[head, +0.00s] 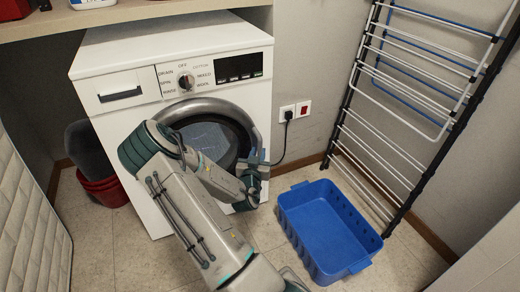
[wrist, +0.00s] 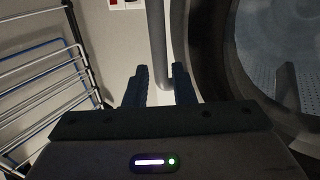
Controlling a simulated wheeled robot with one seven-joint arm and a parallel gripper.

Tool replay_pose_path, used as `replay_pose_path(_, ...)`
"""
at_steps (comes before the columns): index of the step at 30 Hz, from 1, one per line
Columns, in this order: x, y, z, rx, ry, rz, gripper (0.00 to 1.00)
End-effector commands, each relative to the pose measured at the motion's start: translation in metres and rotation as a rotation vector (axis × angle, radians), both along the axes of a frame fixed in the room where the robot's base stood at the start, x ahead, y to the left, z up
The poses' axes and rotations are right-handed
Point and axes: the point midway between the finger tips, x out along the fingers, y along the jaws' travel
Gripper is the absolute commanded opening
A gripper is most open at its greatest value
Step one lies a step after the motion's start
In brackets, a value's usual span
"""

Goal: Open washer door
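The white washer (head: 110,62) stands against the back wall, with its round door (head: 190,106) in a grey ring on the front. The door looks shut or nearly so; my arm covers its lower part. My gripper (head: 258,163) is at the door's right edge in the head view. In the wrist view my gripper (wrist: 161,76) has its two dark fingers apart. A grey bar (wrist: 156,40), which looks like the door handle, runs down between them. I cannot tell if the fingers touch it. The dark door ring and window (wrist: 212,50) fill the right of the wrist view.
A blue basket (head: 325,225) lies on the floor right of the washer. A drying rack (head: 385,140) leans at the right wall. Sockets (head: 296,111) with a plugged cable are beside the washer. Red buckets (head: 105,190) stand left, and a shelf (head: 130,12) hangs above.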

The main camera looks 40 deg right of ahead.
Motion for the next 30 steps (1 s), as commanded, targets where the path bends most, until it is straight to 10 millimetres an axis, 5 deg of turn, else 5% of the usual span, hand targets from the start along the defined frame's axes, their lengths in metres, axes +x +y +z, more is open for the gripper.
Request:
replay_pose_path(9, 0.028, -0.031, -0.001, -0.001, 0.001, 0.0, 0.23)
replay_pose_path(20, 0.031, -0.034, 0.0, 0.001, 0.002, 0.0, 0.23)
replay_pose_path(23, 0.031, -0.034, 0.0, 0.001, 0.002, 0.0, 0.0)
replay_pose_path(30, 0.031, -0.031, 0.0, 0.001, 0.002, -0.001, 0.0)
